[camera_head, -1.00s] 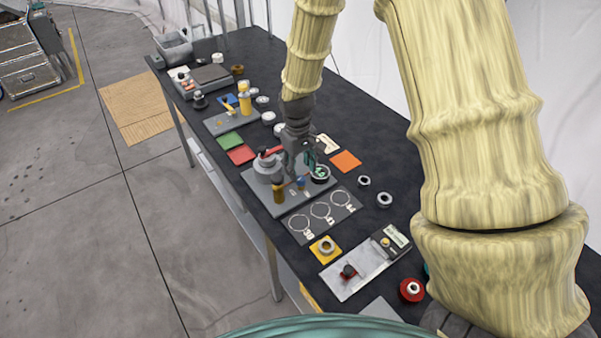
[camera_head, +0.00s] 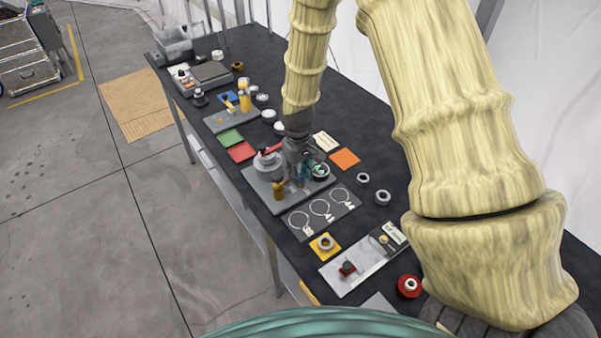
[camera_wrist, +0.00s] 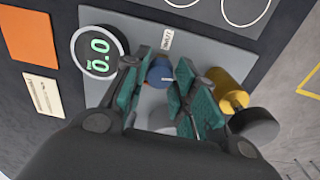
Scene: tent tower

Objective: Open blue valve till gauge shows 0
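The blue valve (camera_wrist: 160,72) is a small round knob with a white mark, on a grey plate (camera_wrist: 205,45). My gripper (camera_wrist: 163,80) points down at it, with one teal-padded finger close against each side; it looks shut on the knob. The round gauge (camera_wrist: 98,50) beside it has a dark face with green digits that appear to read 0.0. In the head view, the gauge (camera_head: 319,170) is just right of my gripper (camera_head: 300,175); the valve is mostly hidden there.
A yellow valve (camera_wrist: 229,85) stands close beside one finger; it also shows in the head view (camera_head: 278,190). An orange square (camera_head: 345,159) and a dark ring board (camera_head: 325,214) lie nearby.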

